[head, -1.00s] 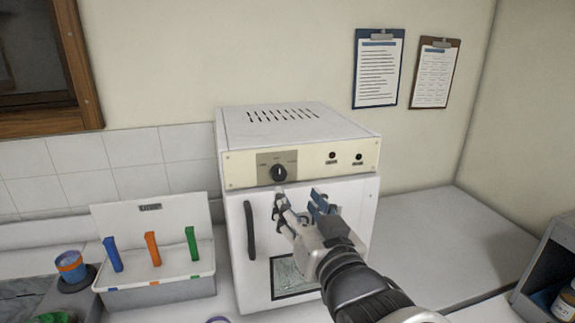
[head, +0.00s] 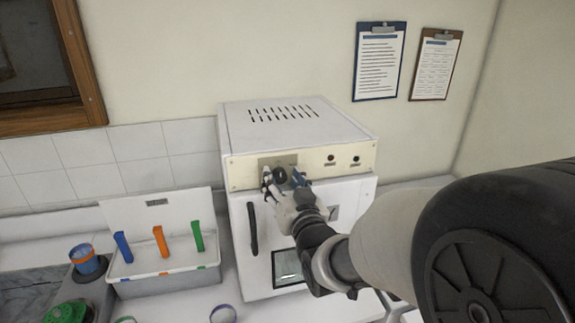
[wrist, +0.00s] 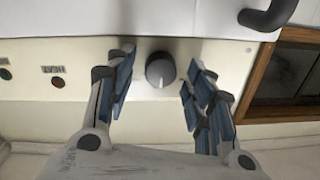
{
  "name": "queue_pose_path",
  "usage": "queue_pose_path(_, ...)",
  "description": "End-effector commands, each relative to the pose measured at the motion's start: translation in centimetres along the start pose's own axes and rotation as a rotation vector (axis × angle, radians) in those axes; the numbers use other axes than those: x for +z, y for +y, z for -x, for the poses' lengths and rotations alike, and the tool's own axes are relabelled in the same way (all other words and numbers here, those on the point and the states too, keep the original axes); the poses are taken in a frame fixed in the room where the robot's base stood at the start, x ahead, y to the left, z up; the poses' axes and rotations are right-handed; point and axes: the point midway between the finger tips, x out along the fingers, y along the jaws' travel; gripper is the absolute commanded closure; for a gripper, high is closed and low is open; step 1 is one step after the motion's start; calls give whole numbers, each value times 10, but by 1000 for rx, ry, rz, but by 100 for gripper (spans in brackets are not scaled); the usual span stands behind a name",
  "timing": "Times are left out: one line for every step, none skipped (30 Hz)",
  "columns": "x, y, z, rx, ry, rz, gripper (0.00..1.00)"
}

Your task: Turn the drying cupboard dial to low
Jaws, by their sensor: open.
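The drying cupboard (head: 290,130) is a white box with a cream control panel. Its black round dial (head: 280,174) is at the panel's left part, and it also shows as a dark knob in the wrist view (wrist: 160,70). My gripper (head: 282,179) is open in front of the dial. In the wrist view my gripper (wrist: 158,88) has one blue-padded finger on each side of the dial, with a gap to it on both sides. The dial's markings are too small or hidden to read.
The panel has two small indicators (head: 343,160) right of the dial. The cupboard door has a dark vertical handle (head: 252,229) below. A white bin (head: 165,283) with coloured tabs stands at left. Clipboards (head: 380,62) hang on the wall.

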Motion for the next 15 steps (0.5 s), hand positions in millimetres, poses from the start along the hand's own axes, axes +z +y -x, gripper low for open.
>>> queue_pose_path(0,0,-1,0,-1,0,51)
queue_pose_path(0,0,-2,0,-1,0,51)
queue_pose_path(0,0,-2,0,-1,0,51)
queue_pose_path(0,0,-2,0,-1,0,51)
queue_pose_path(0,0,-2,0,-1,0,51)
queue_pose_path(0,0,-2,0,-1,0,51)
queue_pose_path(0,0,-2,0,-1,0,51)
queue_pose_path(0,0,-2,0,-1,0,51)
queue_pose_path(0,0,-2,0,-1,0,53)
queue_pose_path(0,0,-2,0,-1,0,55)
queue_pose_path(0,0,-2,0,-1,0,57)
queue_pose_path(0,0,-2,0,-1,0,60)
queue_pose_path(0,0,-2,0,-1,0,62)
queue_pose_path(0,0,-2,0,-1,0,64)
queue_pose_path(0,0,-1,0,-1,0,67)
